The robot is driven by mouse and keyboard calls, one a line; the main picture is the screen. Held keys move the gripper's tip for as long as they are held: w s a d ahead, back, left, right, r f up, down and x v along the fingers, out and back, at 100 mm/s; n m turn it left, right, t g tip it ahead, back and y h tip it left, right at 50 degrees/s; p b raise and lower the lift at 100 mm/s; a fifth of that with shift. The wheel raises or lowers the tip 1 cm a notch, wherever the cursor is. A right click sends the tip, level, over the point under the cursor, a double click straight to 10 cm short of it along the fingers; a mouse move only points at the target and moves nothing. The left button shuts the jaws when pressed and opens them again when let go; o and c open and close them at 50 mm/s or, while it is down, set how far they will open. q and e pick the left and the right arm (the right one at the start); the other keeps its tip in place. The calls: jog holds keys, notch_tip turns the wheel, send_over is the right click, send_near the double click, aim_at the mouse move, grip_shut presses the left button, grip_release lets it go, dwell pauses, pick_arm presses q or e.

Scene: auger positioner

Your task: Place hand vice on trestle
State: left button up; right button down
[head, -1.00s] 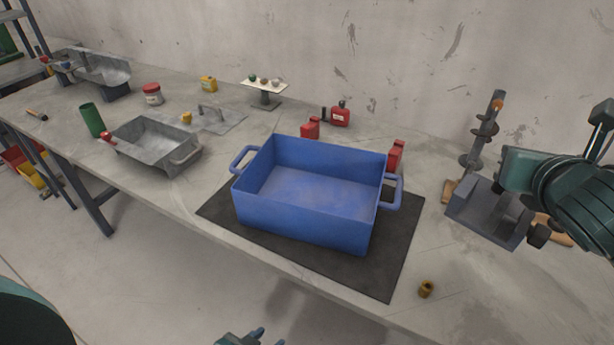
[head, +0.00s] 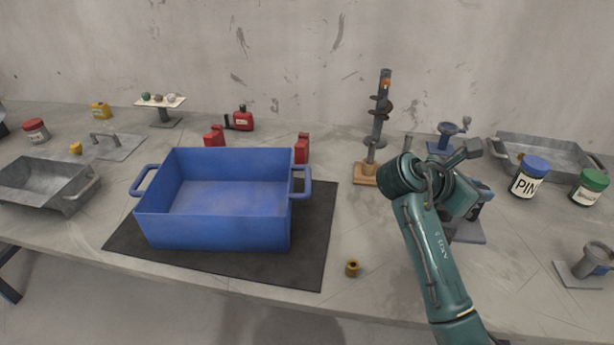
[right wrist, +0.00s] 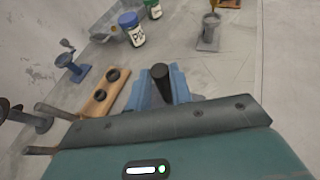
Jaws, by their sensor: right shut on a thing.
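My right gripper (head: 478,198) is over the table at the right, largely hidden behind my own arm in the head view. In the right wrist view its two blue fingers (right wrist: 160,90) are shut on a dark, round-ended piece (right wrist: 161,74). I take this to be the hand vice, but most of it is hidden. A grey block (head: 468,232) shows under the gripper; whether the held piece touches it is unclear. I cannot single out the trestle with certainty. My left gripper is out of view.
A blue bin (head: 215,225) stands on a black mat (head: 313,255) at the left. An upright auger (head: 381,105) and a wooden block (head: 366,181) stand behind my arm. A PIN jar (head: 529,180) and a grey tray (head: 545,150) are at the right. A small brass piece (head: 352,268) lies near the front edge.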

aim_at(459, 226)
notch_tip(459, 226, down, 6)
jog(key=shift+r, duration=0.25)
jog(key=shift+f, duration=0.8)
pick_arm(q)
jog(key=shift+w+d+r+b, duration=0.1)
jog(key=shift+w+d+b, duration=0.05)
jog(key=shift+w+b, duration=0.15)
pick_arm(e)
jog(key=shift+f, duration=1.45)
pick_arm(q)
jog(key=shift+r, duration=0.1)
pick_arm(e)
jog(key=c, duration=1.7)
grip_release()
jog(key=shift+s+f, duration=0.1)
jog(key=shift+f, duration=0.15)
jog(key=o, duration=0.4)
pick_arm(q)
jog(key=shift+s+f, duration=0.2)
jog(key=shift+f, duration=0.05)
pick_arm(e)
jog(key=shift+o, duration=0.2)
